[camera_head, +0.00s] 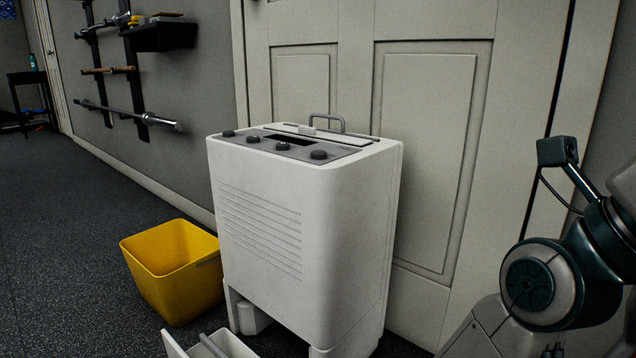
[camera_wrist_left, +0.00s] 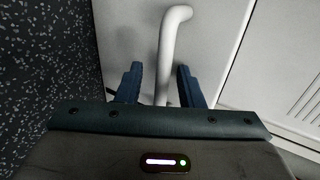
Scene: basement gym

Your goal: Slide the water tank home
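The white water tank (camera_head: 232,345) juts out at the foot of the white dehumidifier (camera_head: 262,225). Only part of it shows, cut off by the bottom edge of the head view, with a grey bar (camera_head: 213,347) across it. In the left wrist view my left gripper (camera_wrist_left: 159,67) is open. Its two dark fingers stand on either side of a light grey handle (camera_wrist_left: 172,50), with a gap visible on each side. White panels lie behind the handle. My left gripper does not show in the head view. My right arm is at the right edge; its gripper is not visible.
A yellow bin (camera_head: 170,275) stands on the dark speckled floor left of the dehumidifier. A pale panelled door (camera_head: 425,150) is close behind it. Wall racks with bars (camera_head: 130,70) hang at the back left. Open floor (camera_head: 70,230) lies to the left.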

